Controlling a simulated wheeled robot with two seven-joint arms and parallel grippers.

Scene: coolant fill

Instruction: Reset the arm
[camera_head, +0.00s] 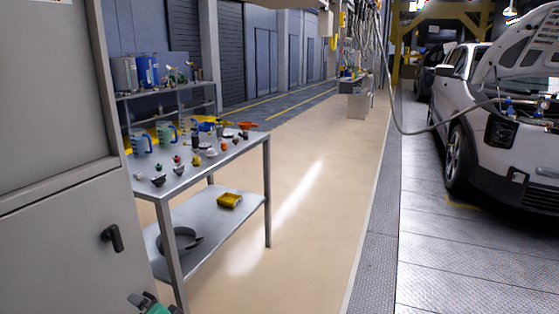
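A small green and grey part (150,304) shows at the bottom edge, left of centre. It is cut off by the frame, and I cannot tell what it belongs to. The white car (495,150) stands at the right with its hood (525,50) raised. A grey hose (425,130) hangs from above and runs to the engine bay.
A metal table (222,164) at the left holds jugs (167,135) and many small caps. Its lower shelf (205,228) bears a yellow item (229,200) and a dark curved part (175,241). A grey cabinet (60,240) stands close at the left. The middle floor (310,230) is clear.

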